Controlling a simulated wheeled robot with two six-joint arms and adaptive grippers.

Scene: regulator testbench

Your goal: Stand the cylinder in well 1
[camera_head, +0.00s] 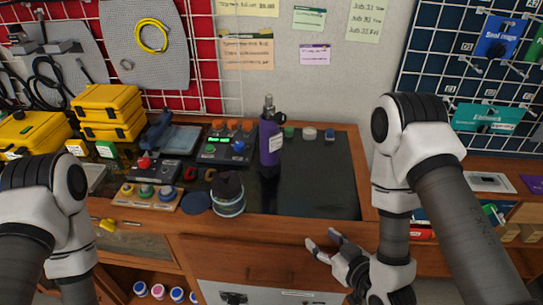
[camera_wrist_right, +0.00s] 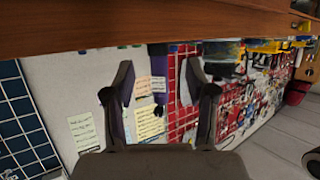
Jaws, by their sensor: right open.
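The purple cylinder (camera_head: 270,143), with a white label, a metal valve on top and a dark side handle, stands upright at the left edge of the dark mat (camera_head: 318,185). My right gripper (camera_head: 322,241) is open and empty, low in front of the bench edge, apart from the cylinder and below and right of it in the head view. In the right wrist view its fingers (camera_wrist_right: 161,85) are spread, with a purple shape that looks like the cylinder (camera_wrist_right: 157,58) beyond them. I cannot make out a well marked 1. My left arm enters at left; its gripper is outside the picture.
A dark cup-like container (camera_head: 228,195) stands left of the cylinder near the front edge. Small caps (camera_head: 309,133) line the mat's back. The mat's middle is clear.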

